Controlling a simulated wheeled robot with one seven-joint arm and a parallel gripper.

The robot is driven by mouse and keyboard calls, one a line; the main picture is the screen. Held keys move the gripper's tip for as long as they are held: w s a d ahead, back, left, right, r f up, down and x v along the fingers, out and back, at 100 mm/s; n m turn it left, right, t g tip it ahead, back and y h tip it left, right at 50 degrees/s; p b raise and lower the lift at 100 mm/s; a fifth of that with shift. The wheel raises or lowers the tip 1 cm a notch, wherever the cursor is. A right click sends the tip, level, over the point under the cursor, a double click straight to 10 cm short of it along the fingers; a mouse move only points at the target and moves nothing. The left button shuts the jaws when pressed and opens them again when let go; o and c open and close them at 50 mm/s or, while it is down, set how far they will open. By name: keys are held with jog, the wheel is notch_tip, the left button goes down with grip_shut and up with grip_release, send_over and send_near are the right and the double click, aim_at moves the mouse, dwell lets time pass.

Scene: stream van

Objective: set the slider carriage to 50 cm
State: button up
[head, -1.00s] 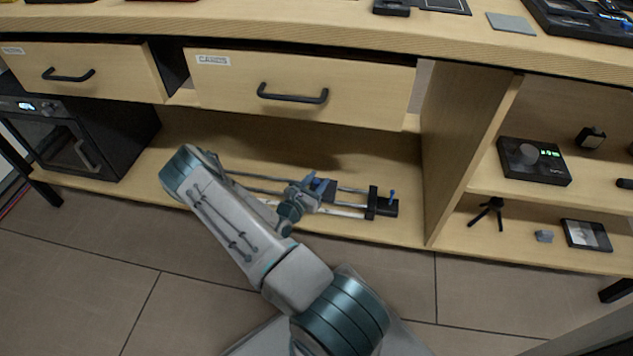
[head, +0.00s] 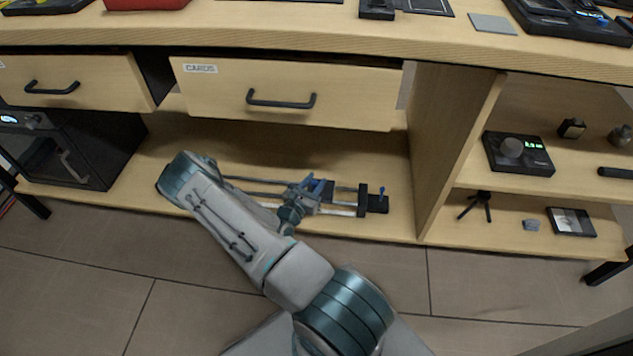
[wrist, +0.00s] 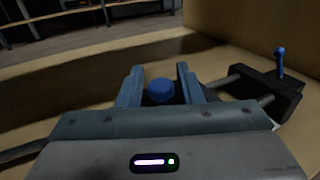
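The slider lies on the low shelf, with two metal rails (head: 345,203) running left to right. Its dark end block (head: 371,200), topped by a blue knob, is at the right; the wrist view also shows this block (wrist: 277,82). My gripper (head: 308,186) is at the carriage. The scale reading is not legible; my arm hides part of the rails.
Drawers (head: 285,95) hang above the shelf. An upright panel (head: 450,150) bounds the shelf on the right. A black cabinet (head: 65,150) stands at the left. The right shelves hold a device with a knob (head: 518,153) and a small tripod (head: 479,204).

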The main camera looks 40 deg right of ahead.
jog(key=shift+o, duration=0.3)
jog(key=shift+s, duration=0.1)
jog(key=p+v, duration=0.3)
jog(key=v, duration=0.9)
jog(key=shift+a+p, duration=0.1)
jog(key=shift+p, duration=0.2)
jog(key=shift+v, duration=0.8)
